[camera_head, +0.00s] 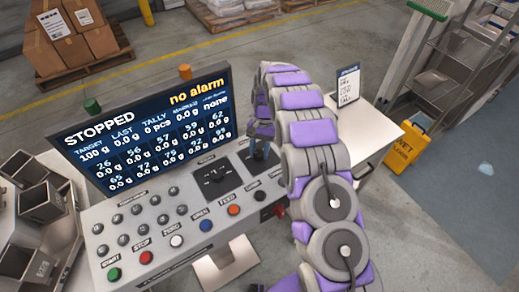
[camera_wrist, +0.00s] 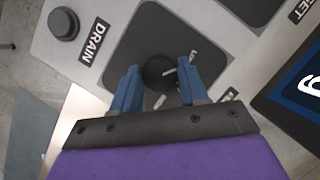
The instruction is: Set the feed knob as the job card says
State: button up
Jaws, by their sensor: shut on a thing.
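My gripper (camera_head: 262,132) reaches down over the right part of the grey control panel (camera_head: 180,228). In the wrist view its blue fingers (camera_wrist: 158,75) are closed on either side of a round black knob (camera_wrist: 158,73) on a dark plate. A pale pointer mark shows by the knob; the small labels around it are partly hidden and I cannot read the setting. Another black knob (camera_head: 216,177) sits on a dark plate to the left. The job card (camera_head: 347,87) stands upright on the side table; its writing is too small to read.
The screen (camera_head: 150,122) reads STOPPED and "no alarm". A DRAIN label (camera_wrist: 93,42) and black button (camera_wrist: 63,23) lie near the gripped knob.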

jog(key=shift+w+r+n, duration=0.1)
jog(key=shift+w+n, duration=0.1)
jog(key=shift+n, duration=0.1)
jog(key=o, duration=1)
jog(key=shift+a, duration=0.15)
jog(key=shift+o, duration=0.2)
jog(key=shift+s, duration=0.1)
jog(key=p+v, duration=1.1)
jog(key=v, duration=0.6)
jog(key=shift+a, duration=0.15)
